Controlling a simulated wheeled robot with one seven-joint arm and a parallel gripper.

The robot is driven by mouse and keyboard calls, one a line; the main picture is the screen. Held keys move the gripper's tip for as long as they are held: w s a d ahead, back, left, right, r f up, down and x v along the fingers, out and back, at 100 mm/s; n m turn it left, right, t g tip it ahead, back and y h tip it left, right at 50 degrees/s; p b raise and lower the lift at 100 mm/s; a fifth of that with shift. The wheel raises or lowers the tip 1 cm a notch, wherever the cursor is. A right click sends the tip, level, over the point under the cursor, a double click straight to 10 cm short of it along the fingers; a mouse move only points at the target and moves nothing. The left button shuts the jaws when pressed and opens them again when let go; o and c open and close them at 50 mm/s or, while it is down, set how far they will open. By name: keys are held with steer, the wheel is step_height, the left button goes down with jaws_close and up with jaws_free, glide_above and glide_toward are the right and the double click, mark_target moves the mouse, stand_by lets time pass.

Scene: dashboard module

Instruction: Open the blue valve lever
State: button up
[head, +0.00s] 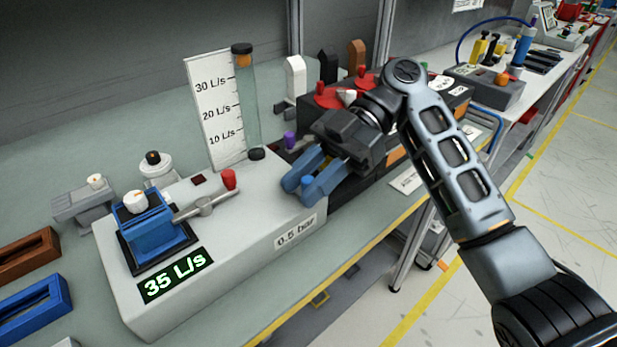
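A green display (175,274) reads 35 L/s; a label (297,230) reads 0.5 bar. A clear tube (245,105) and scale board (213,110) stand behind the box. A dark module with red knobs (368,78) lies close behind my gripper. Blue and brown trays lie left.

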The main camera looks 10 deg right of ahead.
steer(key=b+v, duration=0.1)
steer(key=v, duration=0.6)
steer(key=shift+w+d+r, duration=0.2)
steer(key=shift+w+d, duration=0.05)
steer(key=shift+d, duration=0.05)
steer(key=shift+r, duration=0.1)
